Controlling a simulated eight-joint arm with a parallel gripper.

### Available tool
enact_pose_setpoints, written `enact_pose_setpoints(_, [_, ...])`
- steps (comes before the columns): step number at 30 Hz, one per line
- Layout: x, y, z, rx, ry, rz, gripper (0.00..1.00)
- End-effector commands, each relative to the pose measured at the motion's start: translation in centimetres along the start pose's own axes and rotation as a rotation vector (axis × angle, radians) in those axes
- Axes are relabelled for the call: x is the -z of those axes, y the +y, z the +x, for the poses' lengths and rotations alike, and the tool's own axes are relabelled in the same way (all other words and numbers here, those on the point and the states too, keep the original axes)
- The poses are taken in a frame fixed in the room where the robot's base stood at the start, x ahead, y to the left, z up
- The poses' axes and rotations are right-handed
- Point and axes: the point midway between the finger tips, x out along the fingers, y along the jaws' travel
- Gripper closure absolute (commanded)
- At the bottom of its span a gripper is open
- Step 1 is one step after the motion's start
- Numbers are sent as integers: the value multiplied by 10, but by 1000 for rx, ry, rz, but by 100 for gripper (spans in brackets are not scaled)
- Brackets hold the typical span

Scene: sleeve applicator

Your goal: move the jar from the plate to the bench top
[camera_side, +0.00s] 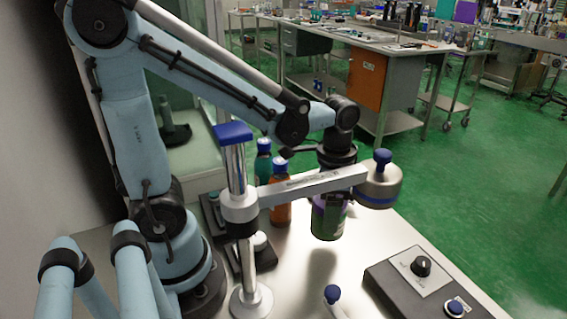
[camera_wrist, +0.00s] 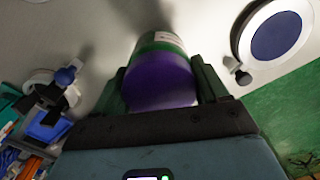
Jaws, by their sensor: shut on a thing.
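The jar (camera_side: 328,217), green and purple with a pale label, hangs upright above the bench top (camera_side: 300,284). A shadow lies on the bench below it. My gripper (camera_side: 334,192) is shut on the jar from above. In the wrist view the jar (camera_wrist: 161,78) shows its purple end between the two dark fingers of my gripper (camera_wrist: 161,88). A white disc with a blue centre (camera_wrist: 277,36) is at the upper right of that view; I cannot tell whether it is the plate. No plate is clear in the side view.
A silver applicator head (camera_side: 379,187) on a horizontal arm (camera_side: 312,184) is close to the jar's right. Its column (camera_side: 237,180) stands left. Bottles (camera_side: 280,190) stand behind. A control box (camera_side: 425,283) is at front right, a blue-knobbed lever (camera_side: 332,294) in front. Bare bench lies between.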

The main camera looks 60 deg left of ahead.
Motion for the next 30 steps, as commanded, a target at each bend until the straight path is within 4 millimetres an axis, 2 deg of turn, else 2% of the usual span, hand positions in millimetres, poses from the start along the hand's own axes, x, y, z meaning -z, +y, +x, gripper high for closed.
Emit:
enact_pose_setpoints(12, [0,0,38,0,0,0,66])
enact_pose_setpoints(26, [0,0,44,0,0,0,66])
enact_pose_setpoints(27, [0,0,45,0,0,0,24])
enact_pose_setpoints(30, [0,0,44,0,0,0,8])
